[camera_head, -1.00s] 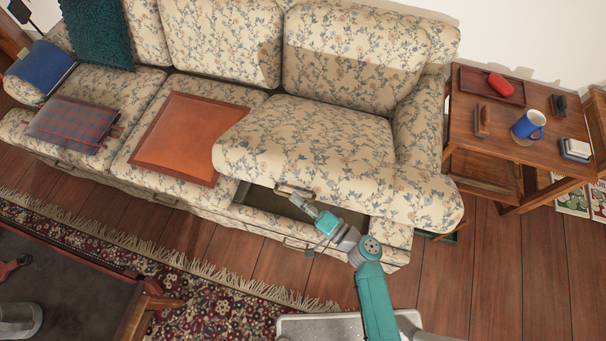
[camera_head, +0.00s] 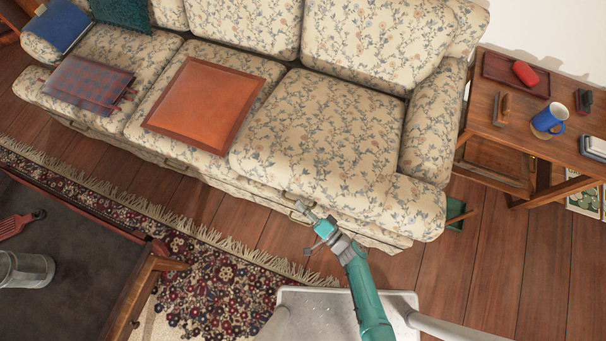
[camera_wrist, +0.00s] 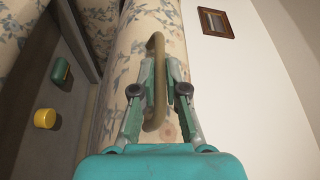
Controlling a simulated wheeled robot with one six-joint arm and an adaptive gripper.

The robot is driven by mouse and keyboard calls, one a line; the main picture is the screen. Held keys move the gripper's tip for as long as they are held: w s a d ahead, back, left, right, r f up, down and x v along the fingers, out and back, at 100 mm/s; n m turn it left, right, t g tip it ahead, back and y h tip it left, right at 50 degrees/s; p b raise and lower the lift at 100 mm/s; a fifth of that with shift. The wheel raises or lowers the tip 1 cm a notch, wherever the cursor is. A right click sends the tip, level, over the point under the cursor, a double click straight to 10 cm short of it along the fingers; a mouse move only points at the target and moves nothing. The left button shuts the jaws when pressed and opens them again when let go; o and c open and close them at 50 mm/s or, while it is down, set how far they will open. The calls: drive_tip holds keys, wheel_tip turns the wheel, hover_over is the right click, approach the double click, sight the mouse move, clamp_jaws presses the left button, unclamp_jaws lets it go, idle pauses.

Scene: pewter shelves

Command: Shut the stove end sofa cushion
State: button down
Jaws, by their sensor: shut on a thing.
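The floral end seat cushion (camera_head: 320,130) is at the right end of the sofa, by the side table. In the head view it lies low, with no opening showing under its front edge. The wrist view shows the cushion (camera_wrist: 128,65) with a dark space beside it, so I cannot tell whether it is fully down. Its curved handle (camera_wrist: 154,118) is on the front edge. My gripper (camera_head: 304,210) is shut on this handle, and its fingers also show around it in the wrist view (camera_wrist: 162,78).
A green item (camera_wrist: 60,70) and a yellow item (camera_wrist: 44,118) are in the dark space. The side table (camera_head: 500,135) holds a blue mug (camera_head: 548,120). A dark low table (camera_head: 60,260) stands at lower left.

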drive_tip(key=shift+a+f, duration=0.1)
drive_tip(key=shift+f, duration=1.9)
drive_tip(key=shift+w, duration=0.1)
drive_tip(key=c, duration=1.5)
unclamp_jaws()
drive_tip(key=shift+f, duration=0.1)
drive_tip(key=shift+s, duration=0.3)
drive_tip(key=shift+f, duration=0.1)
drive_tip(key=shift+v, duration=5.9)
